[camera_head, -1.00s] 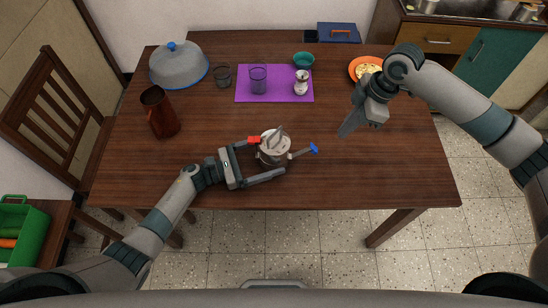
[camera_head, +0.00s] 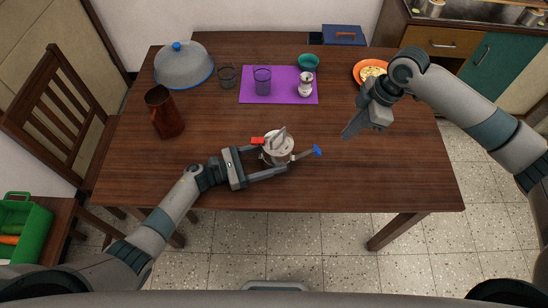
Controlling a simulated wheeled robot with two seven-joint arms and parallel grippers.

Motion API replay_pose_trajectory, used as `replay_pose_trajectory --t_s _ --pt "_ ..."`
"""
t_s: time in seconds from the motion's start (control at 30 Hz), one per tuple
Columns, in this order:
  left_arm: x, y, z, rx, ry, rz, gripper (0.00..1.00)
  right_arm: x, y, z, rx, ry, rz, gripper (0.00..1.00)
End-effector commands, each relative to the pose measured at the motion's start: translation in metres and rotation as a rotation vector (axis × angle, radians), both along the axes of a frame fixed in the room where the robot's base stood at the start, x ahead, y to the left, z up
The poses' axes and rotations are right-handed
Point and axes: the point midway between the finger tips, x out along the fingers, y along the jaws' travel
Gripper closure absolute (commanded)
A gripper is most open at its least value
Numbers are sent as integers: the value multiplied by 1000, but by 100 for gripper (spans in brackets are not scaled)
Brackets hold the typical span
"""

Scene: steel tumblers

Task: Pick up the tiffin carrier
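The tiffin carrier (camera_head: 279,152) is a small steel pot with a lid and a raised handle, standing upright near the middle front of the table. A red piece (camera_head: 257,140) is at its left and a blue-tipped piece (camera_head: 317,150) sticks out at its right. My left gripper (camera_head: 276,160) reaches in from the left, its fingers closed in on the carrier's sides; the far finger is partly hidden. My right gripper (camera_head: 346,133) hangs empty to the right of the carrier, seen edge-on, so its finger gap is hidden.
A brown jug (camera_head: 163,112) and a grey dome cover (camera_head: 183,66) stand at left. A purple mat (camera_head: 247,94) holds a glass (camera_head: 262,80) and a shaker (camera_head: 305,84). A teal bowl (camera_head: 309,61) and an orange plate (camera_head: 358,73) are behind. The right front table is clear.

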Motion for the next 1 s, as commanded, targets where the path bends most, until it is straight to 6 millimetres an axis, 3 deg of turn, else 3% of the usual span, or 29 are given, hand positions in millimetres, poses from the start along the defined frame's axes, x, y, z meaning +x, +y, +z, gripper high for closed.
replay_pose_trajectory --t_s 0.37,0.8,1.0 --pt "1 0 23 -1 -6 -1 66 0 0 0 0 0 0 100" --pt "0 0 83 -2 -5 -2 66 0 0 0 0 0 0 100" --pt "0 0 99 -2 -3 -2 66 0 0 0 0 0 0 100"
